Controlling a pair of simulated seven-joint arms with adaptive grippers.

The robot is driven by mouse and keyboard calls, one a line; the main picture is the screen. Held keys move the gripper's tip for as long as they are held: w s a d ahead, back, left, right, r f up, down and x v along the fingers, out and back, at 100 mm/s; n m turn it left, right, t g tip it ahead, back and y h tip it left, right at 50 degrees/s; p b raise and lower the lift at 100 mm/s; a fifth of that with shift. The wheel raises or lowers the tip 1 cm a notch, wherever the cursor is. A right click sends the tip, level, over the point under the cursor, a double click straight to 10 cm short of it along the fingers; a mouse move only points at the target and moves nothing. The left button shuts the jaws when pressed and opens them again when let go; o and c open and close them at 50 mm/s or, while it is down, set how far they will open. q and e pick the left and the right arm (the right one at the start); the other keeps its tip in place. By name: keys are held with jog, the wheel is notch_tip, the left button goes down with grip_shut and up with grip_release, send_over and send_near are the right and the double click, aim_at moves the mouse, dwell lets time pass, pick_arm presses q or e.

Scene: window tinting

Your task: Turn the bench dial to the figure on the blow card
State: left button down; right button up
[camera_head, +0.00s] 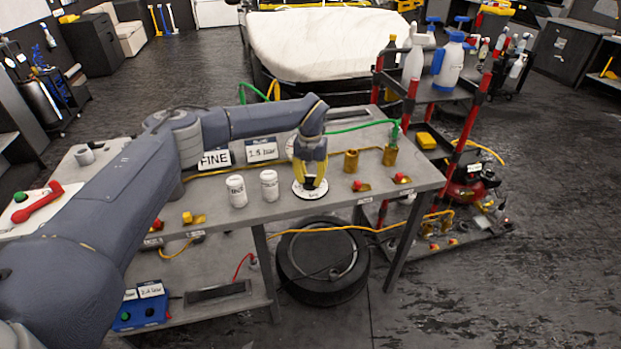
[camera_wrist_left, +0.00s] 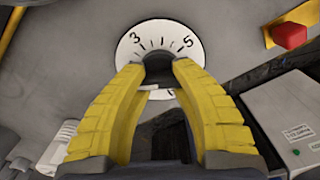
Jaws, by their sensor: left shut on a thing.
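The bench dial (camera_head: 300,190) is a round white disc on the grey bench top. In the left wrist view the dial face (camera_wrist_left: 160,28) shows the figures 3 and 5 with tick marks between them. My left gripper (camera_head: 311,181) comes down over it. Its yellow fingers (camera_wrist_left: 159,73) are shut on the dial's dark knob (camera_wrist_left: 159,62); they hide part of the face, and I cannot tell where the knob points. A white card (camera_head: 262,150) behind the dial seems to read 1.5 bar; its small heading is unclear. My right gripper is not in view.
Two white canisters (camera_head: 236,191) (camera_head: 269,186) stand left of the dial. A FINE card (camera_head: 214,160) stands behind them. Brass fittings (camera_head: 351,161) and red-knobbed valves (camera_head: 402,179) are to the right. A green hose (camera_head: 360,127) runs behind. The bench's front edge is close.

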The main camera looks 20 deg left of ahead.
aim_at(310, 178)
pick_arm(q)
jog(key=c, duration=0.6)
grip_release()
jog(key=shift+s+a+f, duration=0.1)
jog(key=shift+s+f, duration=0.05)
jog(key=shift+s, duration=0.2)
jog(key=shift+w, duration=0.15)
jog(key=shift+w, duration=0.1)
jog(key=shift+r, duration=0.4)
notch_tip(310, 178, up, 11)
jog(key=shift+r, duration=0.2)
